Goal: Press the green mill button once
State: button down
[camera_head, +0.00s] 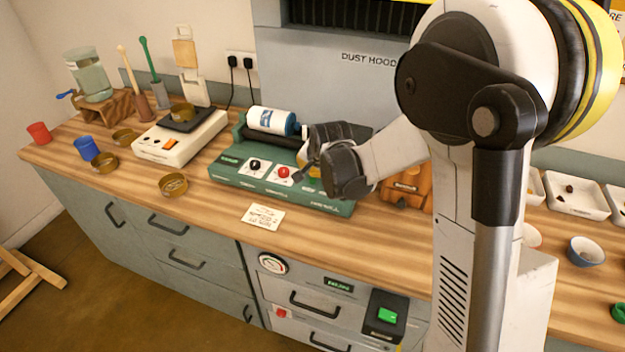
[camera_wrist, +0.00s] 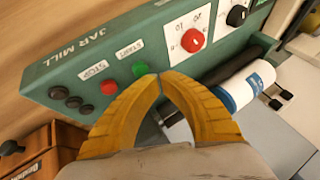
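The jar mill is a green machine (camera_head: 228,172) on the bench; its front panel (camera_wrist: 75,65) shows in the wrist view. The green button (camera_wrist: 140,69), beside the START label, sits just left of my fingertips in the wrist view. A red button (camera_wrist: 109,87) by the STOP label is further left. My gripper (camera_wrist: 158,75) has its two yellow-orange fingers with tips together and nothing between them. The tips appear close to the green button, but I cannot tell whether they touch the panel. In the head view my gripper (camera_head: 308,172) hides this part of the panel.
A red knob (camera_wrist: 192,40) and black knob (camera_wrist: 237,15) are right of the green button. A white jar (camera_head: 268,120) lies on the mill's rollers. A wooden box (camera_wrist: 45,150) stands beside the mill. Another green switch (camera_head: 388,315) is on the cabinet front below.

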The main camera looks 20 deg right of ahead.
jog(key=shift+f+b, duration=0.3)
jog(key=shift+f, duration=0.05)
